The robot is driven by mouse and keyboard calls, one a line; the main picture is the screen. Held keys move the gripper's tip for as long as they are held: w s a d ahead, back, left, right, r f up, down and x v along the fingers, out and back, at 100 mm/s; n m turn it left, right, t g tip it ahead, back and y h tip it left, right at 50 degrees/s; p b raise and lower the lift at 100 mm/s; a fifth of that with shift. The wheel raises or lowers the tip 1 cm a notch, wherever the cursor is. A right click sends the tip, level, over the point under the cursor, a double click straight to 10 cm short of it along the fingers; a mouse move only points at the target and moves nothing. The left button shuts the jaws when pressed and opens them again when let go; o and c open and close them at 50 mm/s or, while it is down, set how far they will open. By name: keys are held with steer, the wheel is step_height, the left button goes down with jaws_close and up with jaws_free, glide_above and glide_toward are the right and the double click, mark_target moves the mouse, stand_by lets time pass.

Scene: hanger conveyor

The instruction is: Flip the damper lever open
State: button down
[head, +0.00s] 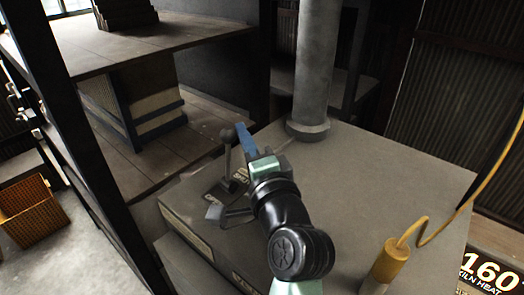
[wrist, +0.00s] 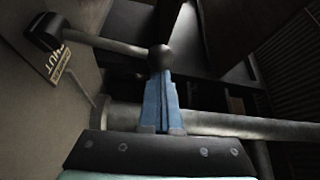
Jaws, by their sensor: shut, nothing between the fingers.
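The damper lever (head: 228,160) is a grey rod with a dark ball knob, standing roughly upright on the top of a grey box. In the wrist view the lever (wrist: 105,43) runs from a dark pivot at upper left to its ball knob (wrist: 160,57). My gripper (head: 242,129) has blue fingers, shut and empty, close beside the knob. In the wrist view the shut fingertips (wrist: 160,75) lie right at the knob; I cannot tell whether they touch. A "SHUT" label (wrist: 61,64) shows beside the pivot, and label plates (head: 242,175) lie by the lever's base.
A thick grey pipe (head: 317,70) rises from the back of the box top (head: 375,175). A yellow cylinder with a cable (head: 386,262) stands at front right. Wooden shelving (head: 150,50) is at left, with an orange crate (head: 32,212) on the floor.

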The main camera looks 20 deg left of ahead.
mark_target(224, 140)
steer(key=s+n+b, duration=0.1)
steer(key=b, duration=0.1)
steer(key=s+a+n+y+b, duration=0.1)
steer(key=b, duration=0.1)
steer(key=s+f+n+y+b, duration=0.1)
steer(key=b, duration=0.1)
steer(key=shift+s+a+n+t+b, duration=0.2)
steer(key=shift+s+n+t+b, duration=0.1)
steer(key=shift+n, duration=0.1)
steer(key=shift+s+a+r+n+y+b, duration=0.1)
steer(key=shift+s+a+n+y+b, duration=0.2)
steer(key=shift+s+n+b, duration=0.4)
steer(key=shift+s+a+n+y+b, duration=0.3)
steer(key=shift+s+n+b, duration=0.1)
steer(key=shift+s+b, duration=0.45)
